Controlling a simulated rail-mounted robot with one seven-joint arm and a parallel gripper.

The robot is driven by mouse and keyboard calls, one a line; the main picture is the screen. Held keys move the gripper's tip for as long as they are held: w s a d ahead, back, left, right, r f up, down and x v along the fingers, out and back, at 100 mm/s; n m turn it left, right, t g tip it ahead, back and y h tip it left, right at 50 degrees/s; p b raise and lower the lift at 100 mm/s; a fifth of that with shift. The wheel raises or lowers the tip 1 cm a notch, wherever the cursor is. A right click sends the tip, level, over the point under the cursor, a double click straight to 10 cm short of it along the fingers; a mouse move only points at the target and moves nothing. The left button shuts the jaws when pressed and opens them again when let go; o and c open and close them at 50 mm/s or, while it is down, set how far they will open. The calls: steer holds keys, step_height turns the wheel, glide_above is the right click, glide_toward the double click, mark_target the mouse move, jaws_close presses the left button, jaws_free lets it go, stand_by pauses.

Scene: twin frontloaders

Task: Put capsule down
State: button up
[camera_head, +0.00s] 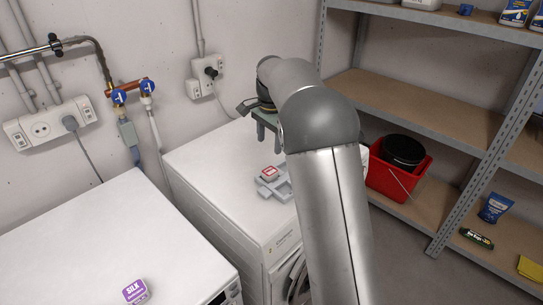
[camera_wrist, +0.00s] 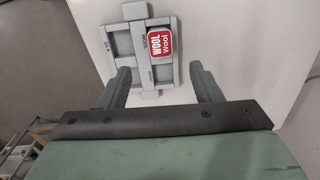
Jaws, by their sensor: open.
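A white capsule with a red "WOOL" label (camera_head: 269,174) rests on a grey tray-like piece (camera_head: 283,190) on top of the right washing machine (camera_head: 220,165). In the wrist view the wool capsule (camera_wrist: 159,43) sits at the right part of the grey piece (camera_wrist: 122,46), which has divided compartments. My gripper (camera_wrist: 161,68) is open, its fingers apart and nothing between their tips. The capsule lies beyond the fingertips and looks apart from them. In the head view my gripper (camera_head: 266,138) is above the machine, behind the capsule, partly hidden by my arm.
A purple "SILK" capsule (camera_head: 135,291) lies on the left machine (camera_head: 75,235). Metal shelves (camera_head: 420,105) stand at the right, with a red bucket (camera_head: 385,185). Pipes and blue-handled taps (camera_head: 119,97) are on the back wall. Much of the left machine's top is clear.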

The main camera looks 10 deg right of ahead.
steer(key=shift+s+r, duration=0.15)
steer(key=shift+r, duration=0.05)
steer(key=s+f+n, duration=0.2)
steer(key=s+n, duration=0.4)
steer(key=s, duration=1.3)
steer(key=s+f+n, duration=0.3)
steer(key=s+n, duration=0.3)
steer(key=s, duration=1.3)
steer(key=shift+a+n, duration=0.3)
steer(key=shift+a, duration=0.1)
